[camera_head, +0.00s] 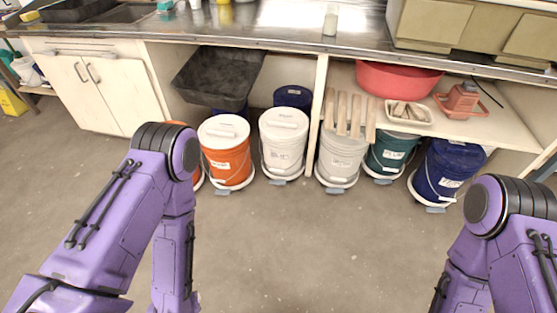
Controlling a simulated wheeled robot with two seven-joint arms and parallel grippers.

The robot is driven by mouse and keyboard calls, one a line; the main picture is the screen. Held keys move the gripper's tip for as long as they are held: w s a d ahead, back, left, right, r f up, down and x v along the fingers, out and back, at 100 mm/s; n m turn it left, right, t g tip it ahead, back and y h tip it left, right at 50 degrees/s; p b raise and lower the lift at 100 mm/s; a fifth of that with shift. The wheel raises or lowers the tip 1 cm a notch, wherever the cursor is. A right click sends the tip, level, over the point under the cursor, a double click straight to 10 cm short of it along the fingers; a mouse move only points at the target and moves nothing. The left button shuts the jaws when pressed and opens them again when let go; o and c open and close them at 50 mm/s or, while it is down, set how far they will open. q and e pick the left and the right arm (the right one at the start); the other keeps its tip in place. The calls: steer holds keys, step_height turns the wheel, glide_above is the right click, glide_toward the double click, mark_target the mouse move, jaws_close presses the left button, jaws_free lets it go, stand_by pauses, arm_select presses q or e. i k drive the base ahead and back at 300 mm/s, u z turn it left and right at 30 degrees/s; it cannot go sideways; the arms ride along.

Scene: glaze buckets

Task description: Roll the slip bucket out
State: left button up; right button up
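Several lidded buckets stand on wheeled dollies under the counter. Another orange bucket is mostly hidden by my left arm. Labels on the buckets are too small to read, so I cannot tell which holds slip. Both my arms hang down at the sides, apart from the buckets. Neither gripper shows in the view.
A steel counter (290,28) runs above the buckets. A black tub (217,77) and a blue bucket (293,97) sit behind the row. A red basin (398,80) rests on the right shelf (460,124). The concrete floor (310,250) in front is clear.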

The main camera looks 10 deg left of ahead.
mark_target(283, 159)
steer(key=z, duration=0.1)
steer(key=k, duration=0.4)
steer(key=u, duration=1.05)
steer(key=i, duration=1.75)
steer(key=z, duration=1.3)
steer(key=i, duration=0.35)
steer(key=z, duration=0.2)
